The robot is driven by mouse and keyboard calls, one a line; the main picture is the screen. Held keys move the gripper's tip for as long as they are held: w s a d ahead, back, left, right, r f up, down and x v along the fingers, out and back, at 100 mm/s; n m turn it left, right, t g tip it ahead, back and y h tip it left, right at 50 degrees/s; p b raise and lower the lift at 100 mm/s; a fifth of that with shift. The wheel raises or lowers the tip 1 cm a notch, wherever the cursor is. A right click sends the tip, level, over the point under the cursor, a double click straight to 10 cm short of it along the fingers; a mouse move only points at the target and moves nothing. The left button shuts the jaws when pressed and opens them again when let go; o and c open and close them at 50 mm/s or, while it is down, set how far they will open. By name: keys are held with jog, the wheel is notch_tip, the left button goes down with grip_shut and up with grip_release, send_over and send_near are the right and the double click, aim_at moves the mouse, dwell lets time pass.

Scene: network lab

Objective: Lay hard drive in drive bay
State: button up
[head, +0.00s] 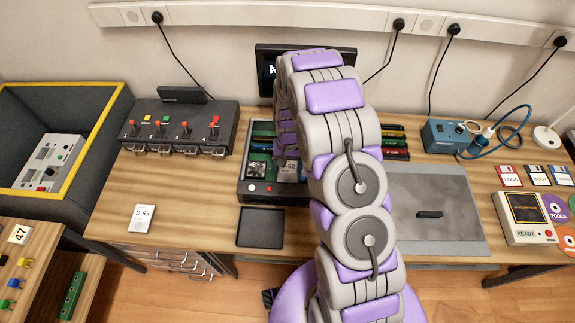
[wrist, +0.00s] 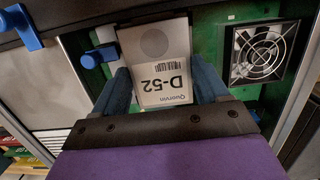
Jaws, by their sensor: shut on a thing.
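My gripper (wrist: 160,68) is shut on a hard drive (wrist: 163,60), a light grey block labelled D-52, with one finger on each side of it. In the wrist view the drive is above a green circuit board (wrist: 232,16) in an open computer case. In the head view the drive (head: 291,168) shows inside the case (head: 272,196), partly hidden by my arm. The drive bay is not clearly made out; the drive may cover it. Blue latches (wrist: 97,57) stand to the left of the drive. Whether the drive touches anything below cannot be told.
A fan (wrist: 260,52) sits right of the drive. Another drive, D-63 (head: 141,218), lies on the table's left. A dark tray (head: 260,228) lies in front of the case. A grey mat (head: 440,205) is to the right. A monitor (head: 265,68) stands behind.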

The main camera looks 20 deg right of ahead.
jog(key=shift+f, duration=0.45)
dwell(0.6)
jog(key=o, duration=1.2)
jog(key=shift+r+p, duration=1.2)
jog(key=shift+r, duration=2.8)
